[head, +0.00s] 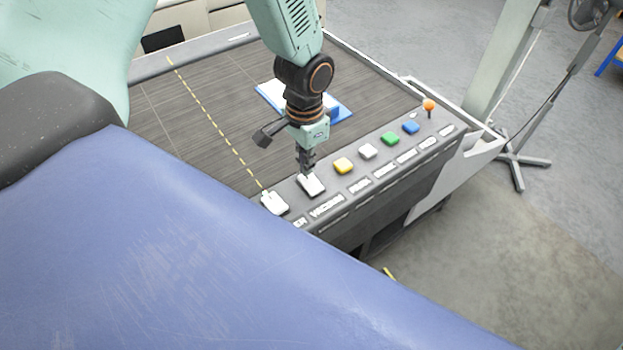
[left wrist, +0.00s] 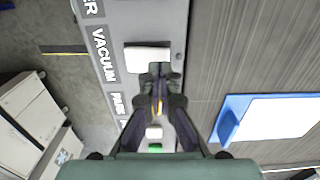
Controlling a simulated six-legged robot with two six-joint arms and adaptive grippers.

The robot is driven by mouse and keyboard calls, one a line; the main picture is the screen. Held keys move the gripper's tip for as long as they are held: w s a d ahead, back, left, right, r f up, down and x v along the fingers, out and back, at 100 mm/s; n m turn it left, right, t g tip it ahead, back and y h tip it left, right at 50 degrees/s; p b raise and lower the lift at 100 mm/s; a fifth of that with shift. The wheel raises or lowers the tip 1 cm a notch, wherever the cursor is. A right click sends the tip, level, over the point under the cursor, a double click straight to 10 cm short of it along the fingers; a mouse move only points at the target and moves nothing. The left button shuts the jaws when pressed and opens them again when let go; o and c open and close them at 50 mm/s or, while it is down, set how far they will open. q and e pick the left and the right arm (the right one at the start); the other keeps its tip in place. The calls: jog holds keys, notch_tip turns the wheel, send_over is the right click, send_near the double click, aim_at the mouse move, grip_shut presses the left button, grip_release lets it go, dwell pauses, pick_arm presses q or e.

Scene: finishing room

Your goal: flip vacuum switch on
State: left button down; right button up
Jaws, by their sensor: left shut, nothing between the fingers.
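The vacuum switch (head: 313,186) is a white rocker on the grey control panel, above the label VACUUM (head: 327,206). It also shows in the left wrist view as a white block (left wrist: 147,58) beside the VACUUM label (left wrist: 104,53). My left gripper (head: 306,168) is shut and empty, pointing down at the switch's far edge. In the left wrist view the fingertips (left wrist: 158,88) are close to the switch; I cannot tell whether they touch it. The switch's exact tilt is unclear. My right gripper is not in view.
Another white switch (head: 274,203) sits to the left. Yellow (head: 343,166), white (head: 368,151), green (head: 390,138) and blue (head: 411,127) buttons and an orange-knobbed lever (head: 429,106) run to the right. A blue-edged white piece (head: 343,112) lies on the dark bed (head: 215,110).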

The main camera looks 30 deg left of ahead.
pick_arm(q)
jog(key=shift+f+b, duration=0.5)
jog(key=shift+f, duration=0.5)
dwell(0.5)
notch_tip(320, 180, up, 7)
jog(key=p, duration=0.7)
jog(key=shift+r, duration=0.15)
dwell(0.5)
